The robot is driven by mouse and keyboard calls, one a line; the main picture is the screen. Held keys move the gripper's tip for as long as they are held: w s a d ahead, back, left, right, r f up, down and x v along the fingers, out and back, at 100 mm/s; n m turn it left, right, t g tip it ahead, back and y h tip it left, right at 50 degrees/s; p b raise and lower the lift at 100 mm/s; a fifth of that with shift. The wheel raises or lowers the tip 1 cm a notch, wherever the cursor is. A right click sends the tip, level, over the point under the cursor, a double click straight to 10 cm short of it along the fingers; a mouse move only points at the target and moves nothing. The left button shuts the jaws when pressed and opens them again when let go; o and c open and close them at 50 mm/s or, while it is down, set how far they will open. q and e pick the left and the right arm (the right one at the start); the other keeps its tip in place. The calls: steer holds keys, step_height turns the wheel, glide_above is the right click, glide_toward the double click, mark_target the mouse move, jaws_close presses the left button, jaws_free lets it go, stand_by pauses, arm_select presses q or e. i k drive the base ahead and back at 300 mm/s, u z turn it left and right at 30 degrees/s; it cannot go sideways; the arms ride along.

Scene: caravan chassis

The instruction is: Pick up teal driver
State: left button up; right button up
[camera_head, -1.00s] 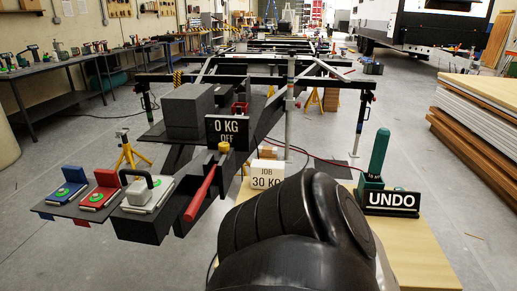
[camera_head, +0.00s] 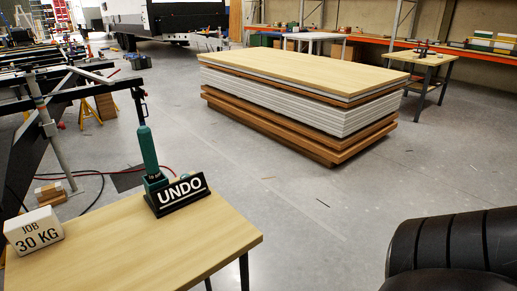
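A teal upright tool (camera_head: 148,152) with a thick rounded handle stands at the back edge of a small wooden table (camera_head: 150,240), in the left part of the head view. It looks like the teal driver. Its lower end is in a dark teal block (camera_head: 155,181), partly hidden by a black sign reading UNDO (camera_head: 181,194). Neither of my grippers is in view. A black ribbed part, which looks like one of my arm links, fills the bottom right corner, well apart from the tool.
A white JOB 30 KG block (camera_head: 34,231) sits at the table's left end. The chassis frame (camera_head: 45,110) lies behind it to the left. A stack of panels (camera_head: 305,95) stands behind right. Grey floor (camera_head: 310,215) right of the table is clear.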

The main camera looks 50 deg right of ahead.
mark_target(144, 135)
steer(key=z, duration=0.8)
steer(key=k, duration=0.5)
steer(key=z, duration=0.45)
steer(key=i, duration=0.55)
steer(key=u, duration=0.25)
